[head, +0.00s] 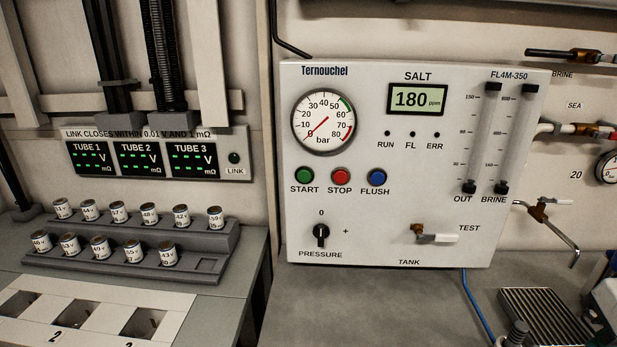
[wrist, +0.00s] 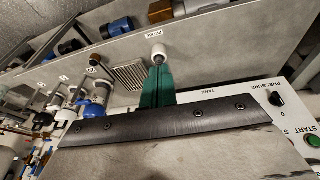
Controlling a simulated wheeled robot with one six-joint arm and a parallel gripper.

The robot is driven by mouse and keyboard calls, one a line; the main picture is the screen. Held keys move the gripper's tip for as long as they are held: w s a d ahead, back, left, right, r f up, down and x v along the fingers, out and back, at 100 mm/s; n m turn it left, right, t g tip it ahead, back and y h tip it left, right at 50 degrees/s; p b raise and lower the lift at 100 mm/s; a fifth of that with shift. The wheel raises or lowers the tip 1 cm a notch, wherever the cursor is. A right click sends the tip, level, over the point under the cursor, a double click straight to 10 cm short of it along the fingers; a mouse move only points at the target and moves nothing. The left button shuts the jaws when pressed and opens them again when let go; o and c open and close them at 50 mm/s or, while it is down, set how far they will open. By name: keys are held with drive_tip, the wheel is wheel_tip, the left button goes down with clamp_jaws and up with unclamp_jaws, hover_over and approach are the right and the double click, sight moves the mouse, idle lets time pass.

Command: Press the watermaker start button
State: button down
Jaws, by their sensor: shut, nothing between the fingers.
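The green START button (head: 304,176) is on the white Ternouchel panel (head: 370,240), below the round pressure gauge and left of the red STOP button (head: 340,177) and blue FLUSH button (head: 376,178). In the wrist view, the START button (wrist: 314,141) shows at the right edge, partly cut off, beside its lettering. My gripper (wrist: 158,70) shows there as two teal fingers, shut together and empty, well to the side of the button. The gripper is not seen in the head view. The RUN, FL and ERR lamps are dark.
The black PRESSURE knob (head: 321,235) and TEST tap (head: 432,237) are lower on the panel. A white-capped probe (wrist: 158,52) shows beyond my fingertips. A rack of small cylinders (head: 130,250) stands at left. The grey bench before the panel (head: 370,300) is mostly clear.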

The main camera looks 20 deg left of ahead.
drive_tip(key=w+a+n+t, duration=0.35)
drive_tip(key=w+a, duration=0.25)
drive_tip(key=w, duration=0.4)
drive_tip(key=n+t+y, duration=0.2)
drive_tip(key=n+y, duration=1.3)
drive_tip(key=n, duration=0.1)
approach(304, 176)
drive_tip(key=s+a+f, duration=0.1)
drive_tip(key=s+a, duration=0.3)
drive_tip(key=s, duration=0.3)
drive_tip(key=shift+s+a, duration=0.1)
drive_tip(key=shift+a, duration=0.1)
drive_tip(key=w+a, duration=0.2)
drive_tip(key=w, duration=0.6)
drive_tip(key=shift+w, duration=0.3)
drive_tip(key=shift+w+a, duration=0.1)
drive_tip(key=shift+w, duration=0.25)
